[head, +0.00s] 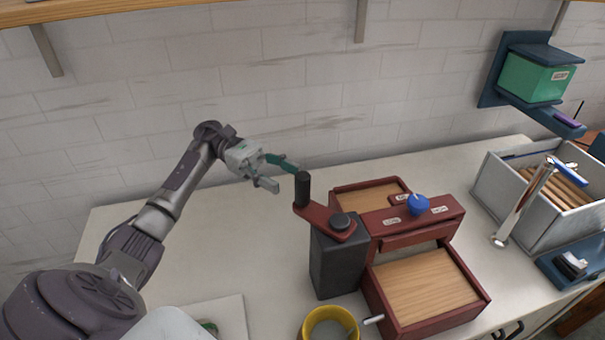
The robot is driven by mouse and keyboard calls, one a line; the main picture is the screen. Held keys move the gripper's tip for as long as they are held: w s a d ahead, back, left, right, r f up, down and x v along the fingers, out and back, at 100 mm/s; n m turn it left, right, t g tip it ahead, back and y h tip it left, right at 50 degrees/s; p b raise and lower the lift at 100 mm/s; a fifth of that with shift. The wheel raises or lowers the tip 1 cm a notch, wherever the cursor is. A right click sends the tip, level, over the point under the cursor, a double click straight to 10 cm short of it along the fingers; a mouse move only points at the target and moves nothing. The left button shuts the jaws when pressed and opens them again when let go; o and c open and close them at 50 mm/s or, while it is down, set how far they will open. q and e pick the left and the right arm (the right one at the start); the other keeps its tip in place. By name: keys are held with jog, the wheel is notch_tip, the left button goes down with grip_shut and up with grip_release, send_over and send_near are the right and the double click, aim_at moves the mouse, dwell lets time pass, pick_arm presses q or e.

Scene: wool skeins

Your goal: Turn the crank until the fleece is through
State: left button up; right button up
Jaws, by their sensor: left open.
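A red machine (439,215) with wooden trays stands on the white table, with a blue knob (418,205) on its top bar. On its left side is a dark grey housing (336,266) with a red crank arm (328,222). The crank's black upright handle (302,189) points up at the arm's far left end. My left gripper (279,175) is open, just left of the handle, with its fingers pointing toward it. I cannot tell whether a finger touches the handle. My right gripper is not in view. No fleece can be made out on the trays.
A yellow round container (329,324) stands at the front, near the machine. A grey bin (541,208) with wooden pieces is at the right. A green box (535,79) sits on a blue wall holder.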

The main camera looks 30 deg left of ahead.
aim_at(303, 188)
pick_arm(q)
jog(key=d+p, duration=0.1)
jog(key=d, duration=0.3)
jog(key=shift+s+d+r+p, duration=0.2)
jog(key=shift+d+p, duration=0.15)
jog(key=shift+p, duration=0.05)
jog(key=shift+d, duration=0.35)
jog(key=shift+d+f, duration=0.2)
jog(key=shift+d, duration=0.05)
grip_shut()
